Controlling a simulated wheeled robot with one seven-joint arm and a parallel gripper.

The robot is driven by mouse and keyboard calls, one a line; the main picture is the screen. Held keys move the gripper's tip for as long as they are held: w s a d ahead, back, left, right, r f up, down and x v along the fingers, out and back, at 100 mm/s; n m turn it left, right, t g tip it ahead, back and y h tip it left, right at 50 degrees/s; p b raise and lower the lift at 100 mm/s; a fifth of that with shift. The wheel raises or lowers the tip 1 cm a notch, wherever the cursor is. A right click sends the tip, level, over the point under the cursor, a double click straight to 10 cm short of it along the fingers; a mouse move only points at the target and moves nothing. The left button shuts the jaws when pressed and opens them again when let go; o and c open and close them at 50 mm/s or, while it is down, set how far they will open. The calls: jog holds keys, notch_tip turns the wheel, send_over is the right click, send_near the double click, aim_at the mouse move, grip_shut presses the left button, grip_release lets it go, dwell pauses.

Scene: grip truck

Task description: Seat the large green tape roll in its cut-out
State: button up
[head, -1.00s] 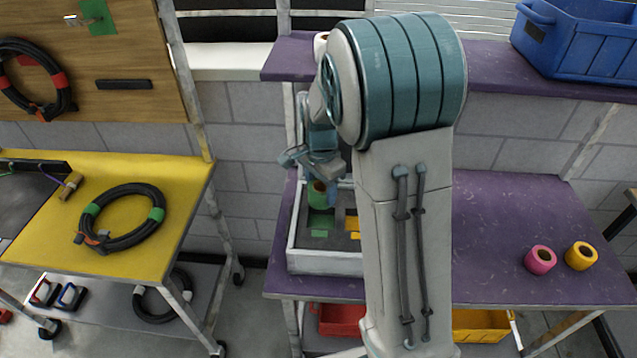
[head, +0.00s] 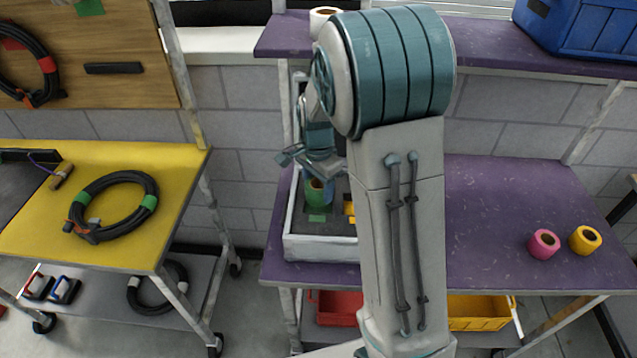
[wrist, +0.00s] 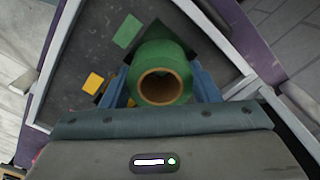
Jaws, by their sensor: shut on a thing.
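The large green tape roll (wrist: 165,58) is between the fingers of my gripper (wrist: 162,90) in the wrist view, with its brown core facing the camera. My gripper is shut on it. In the head view the roll (head: 316,192) shows under my gripper (head: 318,182), over the tray. The grey foam tray with a pale rim (head: 320,248) sits on the purple shelf. A dark cut-out (wrist: 196,42) shows partly behind the roll in the wrist view. I cannot tell whether the roll touches the foam. My arm hides the right part of the tray in the head view.
A green patch (wrist: 127,31) and a yellow patch (wrist: 93,83) lie on the foam. A pink roll (head: 543,244) and a yellow roll (head: 585,239) stand on the purple shelf (head: 490,215) at right. A white roll (head: 325,18) is on the upper shelf.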

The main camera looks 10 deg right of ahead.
jog(key=shift+f+b, duration=0.9)
jog(key=shift+f, duration=0.5)
jog(key=o, duration=1.1)
jog(key=shift+r, duration=0.1)
notch_tip(320, 180, up, 13)
jog(key=b, duration=0.1)
jog(key=s+n+t, duration=0.1)
jog(key=s+n, duration=0.3)
jog(key=s, duration=0.3)
jog(key=s+n+t, duration=0.1)
jog(key=s+n, duration=0.3)
jog(key=s, duration=0.3)
jog(key=s+f+n+t, duration=0.1)
jog(key=s+n, duration=0.3)
jog(key=s, duration=0.3)
jog(key=shift+s+d+f+n, duration=0.1)
jog(key=shift+s+d+n, duration=0.05)
jog(key=shift+n, duration=0.25)
